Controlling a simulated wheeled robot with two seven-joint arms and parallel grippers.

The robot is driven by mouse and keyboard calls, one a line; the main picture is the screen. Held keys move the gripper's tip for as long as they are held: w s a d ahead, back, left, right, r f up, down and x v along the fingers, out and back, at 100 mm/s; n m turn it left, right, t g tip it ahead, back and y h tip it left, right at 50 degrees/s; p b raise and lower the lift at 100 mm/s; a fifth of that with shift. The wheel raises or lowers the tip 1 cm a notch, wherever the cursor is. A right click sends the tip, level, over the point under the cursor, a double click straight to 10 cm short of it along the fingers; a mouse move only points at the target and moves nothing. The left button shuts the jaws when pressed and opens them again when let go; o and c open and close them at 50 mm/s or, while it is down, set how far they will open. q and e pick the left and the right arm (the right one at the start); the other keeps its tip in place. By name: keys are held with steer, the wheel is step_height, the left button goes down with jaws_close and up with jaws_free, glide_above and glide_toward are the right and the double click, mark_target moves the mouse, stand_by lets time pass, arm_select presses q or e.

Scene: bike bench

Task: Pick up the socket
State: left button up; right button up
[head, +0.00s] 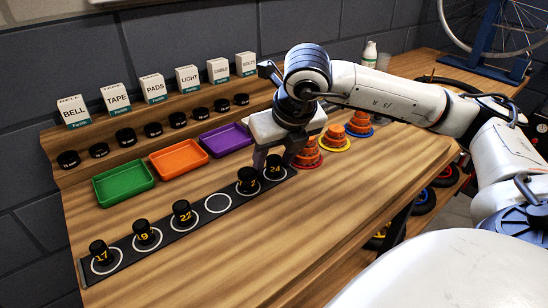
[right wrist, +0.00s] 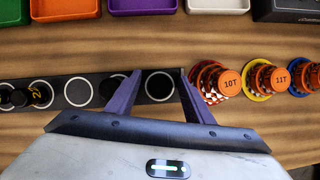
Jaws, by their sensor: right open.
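One white ring (head: 218,202) between 22 and the partly hidden one is empty. My left gripper is not seen.
Green (head: 123,183), orange (head: 178,159) and purple (head: 226,139) trays lie behind the strip. Orange stacks on coloured discs, one marked 10T (right wrist: 230,83), stand close right of the gripper. Labelled boxes (head: 115,98) line the back shelf. Bare wood lies in front.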

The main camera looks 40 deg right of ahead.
jaws_close()
